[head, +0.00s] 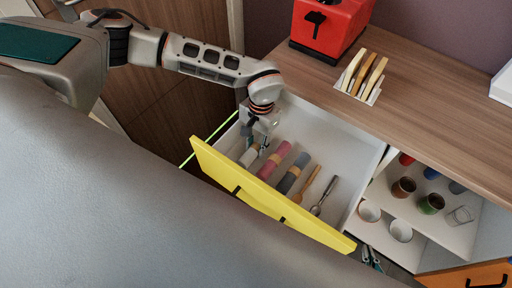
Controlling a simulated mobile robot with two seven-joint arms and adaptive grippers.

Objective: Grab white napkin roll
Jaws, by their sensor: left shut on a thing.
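The white napkin roll (249,156) lies at the left end of the open white drawer (342,150), with a tan band around it. My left gripper (257,148) reaches down into the drawer from above and is shut on the white roll, partly covering it. A pink roll (274,161) and a dark grey roll (293,174) lie beside it to the right. My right gripper (371,256) shows only as small fingertips below the drawer's right end; they look apart and empty.
A wooden utensil (306,184) and a metal utensil (325,196) lie in the drawer behind its yellow front (265,196). Several cups stand on a shelf (455,237) at right.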

